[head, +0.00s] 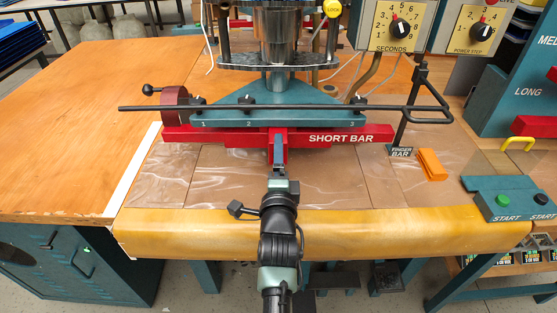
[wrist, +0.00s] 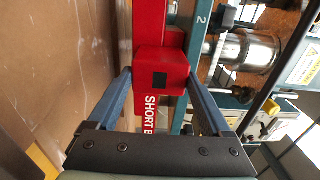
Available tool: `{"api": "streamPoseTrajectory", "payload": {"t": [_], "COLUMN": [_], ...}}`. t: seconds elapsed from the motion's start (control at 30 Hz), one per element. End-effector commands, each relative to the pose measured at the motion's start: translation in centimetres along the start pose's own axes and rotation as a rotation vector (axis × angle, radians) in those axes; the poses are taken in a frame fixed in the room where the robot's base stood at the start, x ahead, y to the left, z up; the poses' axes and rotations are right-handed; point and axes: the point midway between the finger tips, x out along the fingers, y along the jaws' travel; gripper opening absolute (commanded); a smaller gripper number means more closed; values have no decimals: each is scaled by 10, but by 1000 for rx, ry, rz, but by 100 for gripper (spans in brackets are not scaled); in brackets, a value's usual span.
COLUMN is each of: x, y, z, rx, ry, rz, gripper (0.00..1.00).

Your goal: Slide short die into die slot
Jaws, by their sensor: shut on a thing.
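The short die is a red bar marked SHORT BAR (head: 340,138), lying level across the front of the press. Its front block shows in the wrist view (wrist: 161,68). My gripper (head: 278,154) is shut on that block, with one finger on each side in the wrist view (wrist: 158,80). The teal press head (head: 275,117), marked 1, 2 and 3, is just above and behind the bar. The die slot itself is hidden, and I cannot tell how far the bar sits in it.
A long black rod (head: 330,107) with a loop handle crosses the press head. An orange block (head: 431,164) and the finger bar stand (head: 400,151) are to the right. The wooden table (head: 90,130) at left is clear.

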Motion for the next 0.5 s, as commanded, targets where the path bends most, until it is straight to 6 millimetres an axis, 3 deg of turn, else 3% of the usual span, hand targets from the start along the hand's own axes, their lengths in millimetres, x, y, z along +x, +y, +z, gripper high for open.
{"api": "streamPoseTrajectory", "payload": {"t": [0.43, 0.47, 0.5], "x": [11, 11, 11], "y": [-4, -5, -5], "z": [0, 0, 0], "rx": [1, 1, 1], "ry": [0, 0, 0], "rz": [-11, -11, -10], "gripper": [0, 87, 94]}}
